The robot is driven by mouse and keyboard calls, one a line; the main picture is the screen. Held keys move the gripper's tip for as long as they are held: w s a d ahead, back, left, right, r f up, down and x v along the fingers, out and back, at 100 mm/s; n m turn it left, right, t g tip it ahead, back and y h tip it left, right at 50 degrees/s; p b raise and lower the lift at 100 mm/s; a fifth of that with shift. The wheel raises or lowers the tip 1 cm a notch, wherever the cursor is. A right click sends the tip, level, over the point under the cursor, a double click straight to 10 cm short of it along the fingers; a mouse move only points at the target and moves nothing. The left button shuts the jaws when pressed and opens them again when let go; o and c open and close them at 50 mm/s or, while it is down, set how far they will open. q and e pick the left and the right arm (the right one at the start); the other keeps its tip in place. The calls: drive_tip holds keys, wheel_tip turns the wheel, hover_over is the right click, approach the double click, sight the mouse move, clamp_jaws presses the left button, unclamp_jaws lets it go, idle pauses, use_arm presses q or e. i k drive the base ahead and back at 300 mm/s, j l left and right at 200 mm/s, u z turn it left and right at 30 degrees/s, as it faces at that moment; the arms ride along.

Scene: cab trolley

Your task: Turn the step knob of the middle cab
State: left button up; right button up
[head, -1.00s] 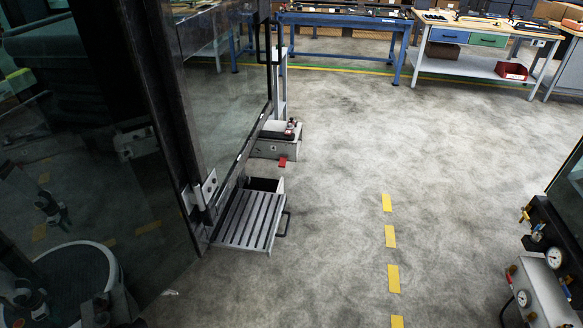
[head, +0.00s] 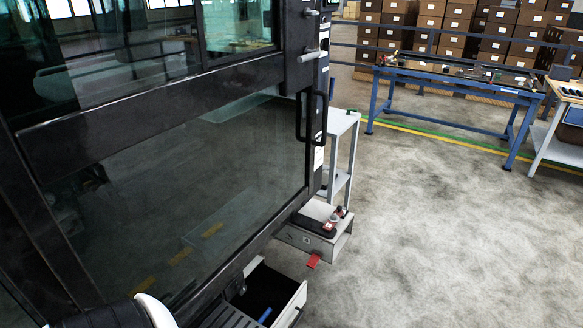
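A dark-framed cab (head: 160,70) with large glass panes fills the left of the head view. A slatted grey step (head: 228,317) shows partly at its lower edge, cut off by the picture's bottom. Beside the step is an open box (head: 296,300) with a dark inside and a small blue part (head: 265,314) in it. A grey box (head: 318,236) with a black top, small red and dark knobs (head: 337,213) and a red tag stands farther along the cab. I cannot tell which part is the step knob, or whether this cab is the middle one. Neither gripper is in view.
A black grab handle (head: 299,118) and a silver latch (head: 311,56) stick out from the cab. A white trolley (head: 343,125) stands behind it. A blue workbench (head: 450,85) and stacked boxes (head: 490,45) are at the back. The floor (head: 450,240) at right is clear.

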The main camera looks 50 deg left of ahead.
sight(242, 289)
drive_tip(key=i+l+u, duration=0.2)
drive_tip(key=i, duration=0.25)
drive_tip(key=i+u, duration=0.25)
drive_tip(key=i, duration=0.2)
drive_tip(key=i+l+u, duration=0.1)
drive_tip(key=i+u, duration=0.15)
drive_tip(key=u, duration=0.25)
drive_tip(key=i+l+u, duration=0.2)
drive_tip(key=u, duration=0.3)
drive_tip(key=i+l+u, duration=0.15)
drive_tip(key=u, duration=0.3)
drive_tip(key=i+l+u, duration=0.1)
drive_tip(key=l+u, duration=0.4)
drive_tip(key=j, duration=0.1)
